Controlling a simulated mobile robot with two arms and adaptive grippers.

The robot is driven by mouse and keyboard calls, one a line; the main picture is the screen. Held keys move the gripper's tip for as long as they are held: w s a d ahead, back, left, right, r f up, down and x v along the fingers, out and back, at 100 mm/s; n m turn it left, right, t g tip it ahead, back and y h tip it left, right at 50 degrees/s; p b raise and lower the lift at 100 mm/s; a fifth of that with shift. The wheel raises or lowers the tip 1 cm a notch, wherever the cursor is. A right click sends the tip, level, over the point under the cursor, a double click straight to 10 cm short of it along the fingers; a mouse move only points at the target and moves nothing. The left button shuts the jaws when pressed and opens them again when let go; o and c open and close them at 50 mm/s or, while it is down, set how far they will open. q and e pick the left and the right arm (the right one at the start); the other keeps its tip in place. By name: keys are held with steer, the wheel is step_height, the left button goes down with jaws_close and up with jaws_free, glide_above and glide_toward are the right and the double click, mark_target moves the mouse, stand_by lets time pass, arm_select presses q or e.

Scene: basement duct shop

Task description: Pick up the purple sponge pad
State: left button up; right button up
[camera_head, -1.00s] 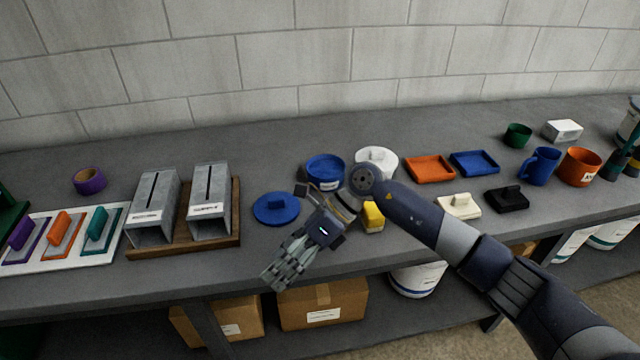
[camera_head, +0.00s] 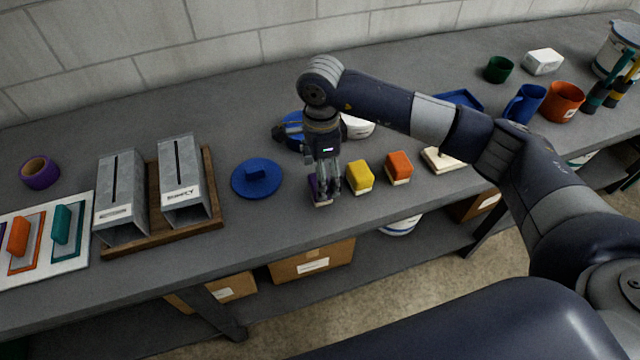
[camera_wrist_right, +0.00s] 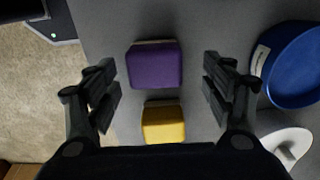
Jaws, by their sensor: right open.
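The purple sponge pad (camera_wrist_right: 154,66) lies on the grey bench, between the open fingers of my right gripper (camera_wrist_right: 164,85) in the right wrist view. A gap shows on each side of it. In the head view the right gripper (camera_head: 326,192) points down over the purple sponge pad (camera_head: 318,195), which it mostly hides. A yellow sponge pad (camera_head: 360,178) sits just right of it and also shows in the right wrist view (camera_wrist_right: 164,124). My left gripper is not in view.
An orange sponge pad (camera_head: 398,167) stands right of the yellow one. A blue lid (camera_head: 240,184) lies left of the gripper. A blue round container (camera_wrist_right: 296,68) is behind. The bench's front edge is close to the pads.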

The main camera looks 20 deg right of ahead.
steer(key=f+p, duration=0.2)
steer(key=f, duration=0.1)
steer(key=shift+s+a+f, duration=0.15)
steer(key=shift+s, duration=0.2)
steer(key=shift+f, duration=0.6)
steer(key=shift+w, duration=0.1)
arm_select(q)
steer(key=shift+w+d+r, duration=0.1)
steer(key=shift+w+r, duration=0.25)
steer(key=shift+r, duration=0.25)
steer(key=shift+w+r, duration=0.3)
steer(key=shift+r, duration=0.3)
arm_select(e)
steer(key=c, duration=1.2)
